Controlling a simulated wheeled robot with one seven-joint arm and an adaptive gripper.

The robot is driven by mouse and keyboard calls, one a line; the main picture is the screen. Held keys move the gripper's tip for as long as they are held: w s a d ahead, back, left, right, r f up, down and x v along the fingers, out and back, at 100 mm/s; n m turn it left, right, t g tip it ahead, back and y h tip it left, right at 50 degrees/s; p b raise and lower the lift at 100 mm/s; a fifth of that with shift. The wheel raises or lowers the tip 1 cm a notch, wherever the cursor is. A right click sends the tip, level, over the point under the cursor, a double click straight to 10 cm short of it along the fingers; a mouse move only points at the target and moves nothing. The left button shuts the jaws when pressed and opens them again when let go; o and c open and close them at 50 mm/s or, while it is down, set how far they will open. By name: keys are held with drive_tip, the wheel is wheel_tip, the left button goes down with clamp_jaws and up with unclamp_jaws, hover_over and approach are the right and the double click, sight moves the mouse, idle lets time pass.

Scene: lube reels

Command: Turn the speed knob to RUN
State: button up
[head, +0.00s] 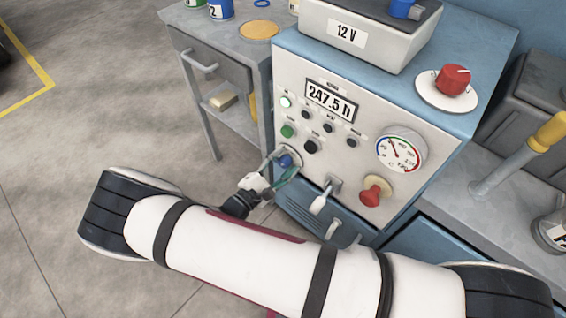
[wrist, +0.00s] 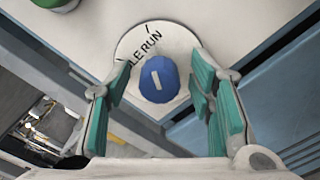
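The speed knob is a blue knob (wrist: 159,79) with a white pointer line, on a pale round dial (wrist: 140,38) whose visible lettering reads "LE RUN". In the wrist view the pointer line tilts a little and does not clearly line up with the word RUN. My gripper (wrist: 155,105) is open, with its green finger pads on either side of the knob and gaps showing at both sides. In the head view the knob (head: 285,161) sits low on the left of the panel front, partly hidden by my gripper (head: 279,170).
The panel also carries a green button (head: 288,131), a black button (head: 311,147), a white-handled lever (head: 320,203), a red knob (head: 375,191) and a gauge (head: 401,152). A display (head: 330,99) reads 247.5 h. A grey cart (head: 215,55) stands to the left.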

drive_tip(key=shift+s+a, duration=0.1)
drive_tip(key=v, duration=1.1)
drive_tip(key=shift+s+a, duration=0.3)
